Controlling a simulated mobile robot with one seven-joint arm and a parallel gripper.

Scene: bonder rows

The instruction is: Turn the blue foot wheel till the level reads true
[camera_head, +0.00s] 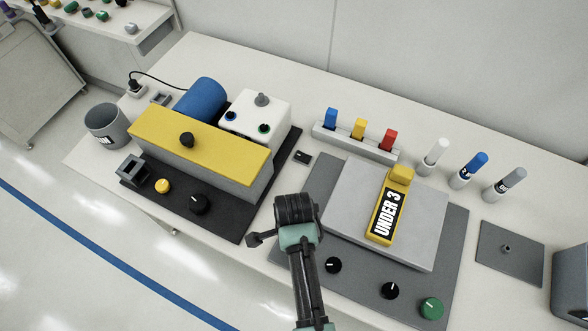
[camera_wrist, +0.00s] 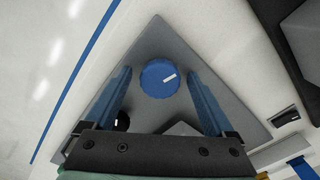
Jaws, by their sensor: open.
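The blue foot wheel (camera_wrist: 159,78) shows in the wrist view as a round knob with a white mark pointing right and slightly up. It sits near the corner of a grey base plate. My gripper (camera_wrist: 160,84) is open, with one finger on each side of the wheel and visible gaps to it. In the head view my arm hides the wheel. A yellow bar (camera_head: 378,222), likely the level, lies on a light grey slab (camera_head: 345,212). Its black display reads "UNDER 3".
Two black knobs (camera_head: 333,265) (camera_head: 390,290) and a green knob (camera_head: 431,307) line the base plate's (camera_head: 455,240) front edge. A yellow-topped machine (camera_head: 225,150) stands left. Behind the slab are a rack (camera_head: 345,143) with coloured tabs and several marker-like cylinders (camera_head: 432,158).

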